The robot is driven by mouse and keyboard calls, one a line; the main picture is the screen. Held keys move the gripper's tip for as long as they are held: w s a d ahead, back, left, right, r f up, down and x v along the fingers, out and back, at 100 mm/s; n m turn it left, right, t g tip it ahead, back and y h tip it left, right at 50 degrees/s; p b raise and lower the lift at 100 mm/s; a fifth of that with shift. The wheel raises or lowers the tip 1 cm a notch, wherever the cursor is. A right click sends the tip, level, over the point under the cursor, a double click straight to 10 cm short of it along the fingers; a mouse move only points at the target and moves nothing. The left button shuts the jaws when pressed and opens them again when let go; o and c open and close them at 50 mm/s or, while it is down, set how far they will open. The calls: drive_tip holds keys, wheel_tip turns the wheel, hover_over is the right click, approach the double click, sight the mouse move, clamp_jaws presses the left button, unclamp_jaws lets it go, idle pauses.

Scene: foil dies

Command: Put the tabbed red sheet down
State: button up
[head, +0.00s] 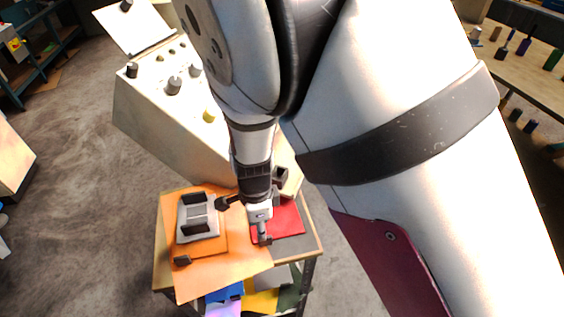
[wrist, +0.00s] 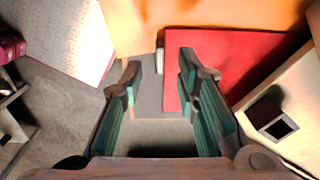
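The red sheet (head: 289,219) lies flat at the right of the small table, partly over a dark grey surface (head: 292,246). In the wrist view the red sheet (wrist: 225,65) shows under and to the right of the right finger. A small pale piece (wrist: 160,57) stands at its left edge, between the fingertips; I cannot tell if it is the tab. My gripper (head: 262,238) is over the sheet's left edge in the head view. In the wrist view my gripper (wrist: 158,75) has its fingers apart with nothing clasped between them.
A large orange sheet (head: 245,265) covers the table's left and middle, with a grey block with dark clamps (head: 198,218) at left. A beige machine with black knobs (head: 155,130) stands behind. Several coloured sheets (head: 262,300) lie on a shelf below.

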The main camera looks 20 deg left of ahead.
wheel_tip(320, 180, up, 5)
drive_tip(key=p, duration=0.3)
drive_tip(key=shift+s+r, duration=0.1)
drive_tip(key=shift+r, duration=0.1)
